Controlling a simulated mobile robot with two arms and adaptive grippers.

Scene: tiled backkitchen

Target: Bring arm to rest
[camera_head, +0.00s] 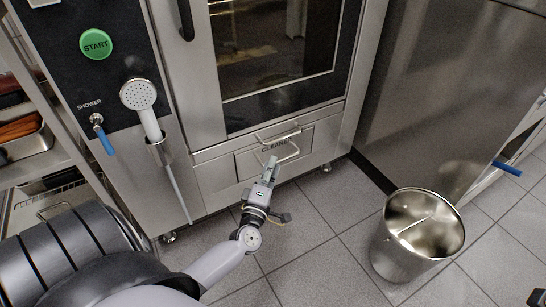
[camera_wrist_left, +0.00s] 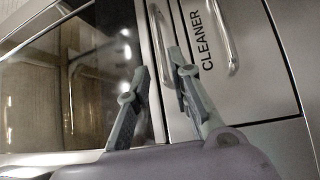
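My left gripper (camera_head: 271,163) reaches in from the bottom of the head view and points at the oven's lower front, by the drawer marked CLEANER (camera_head: 247,163). In the left wrist view its two grey fingers (camera_wrist_left: 160,65) stand apart with a gap between them. A metal bar handle (camera_wrist_left: 161,40) shows between and behind the fingers; I cannot tell whether they touch it. A second handle (camera_wrist_left: 222,38) lies right of the fingers, clear of them. No object shows in the grip.
The oven (camera_head: 207,85) stands close ahead, with a hand shower (camera_head: 139,96) and its blue-handled tap (camera_head: 104,141) at left. A metal bucket (camera_head: 391,258) stands on the tiles at right. A rack (camera_head: 50,165) is at far left. Tiled floor (camera_head: 330,275) is clear before the bucket.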

